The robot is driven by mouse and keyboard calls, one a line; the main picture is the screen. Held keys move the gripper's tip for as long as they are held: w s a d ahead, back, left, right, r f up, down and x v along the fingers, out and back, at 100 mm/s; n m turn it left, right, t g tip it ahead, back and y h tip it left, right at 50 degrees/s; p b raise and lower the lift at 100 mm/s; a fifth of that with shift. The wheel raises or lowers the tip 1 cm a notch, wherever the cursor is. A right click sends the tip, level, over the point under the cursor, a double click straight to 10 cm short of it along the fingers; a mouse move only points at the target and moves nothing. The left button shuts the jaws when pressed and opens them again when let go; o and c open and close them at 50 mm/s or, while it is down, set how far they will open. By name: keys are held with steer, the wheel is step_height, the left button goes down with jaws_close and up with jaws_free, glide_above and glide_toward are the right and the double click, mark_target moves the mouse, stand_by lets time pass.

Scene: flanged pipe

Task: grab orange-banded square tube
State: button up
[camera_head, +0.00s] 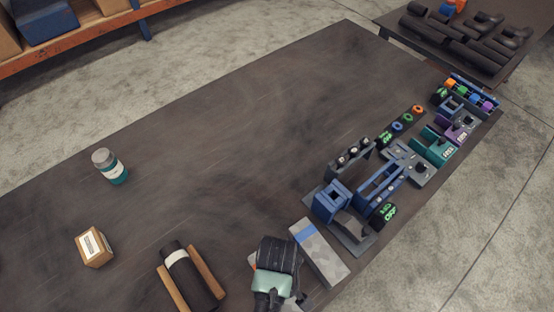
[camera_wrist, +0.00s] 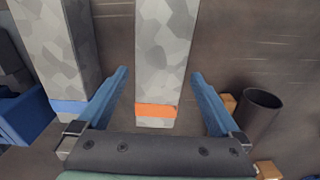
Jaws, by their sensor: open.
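The orange-banded square tube (camera_wrist: 166,50) is mottled grey with an orange band near its lower end. In the wrist view it lies between my gripper's (camera_wrist: 160,75) two blue fingers, which are open with a gap on each side. The fingers do not visibly touch it; I cannot tell their exact height against it.
A dark pipe (camera_head: 190,278) rests between wooden rails left of my gripper; its open end shows in the wrist view (camera_wrist: 260,100). Blue fixtures (camera_head: 333,201) and several small parts crowd the right edge. A box (camera_head: 93,247) and jar (camera_head: 110,167) stand left. The table's middle is clear.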

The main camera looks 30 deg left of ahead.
steer(key=shift+f, duration=1.25)
steer(key=shift+r, duration=0.1)
jaws_close()
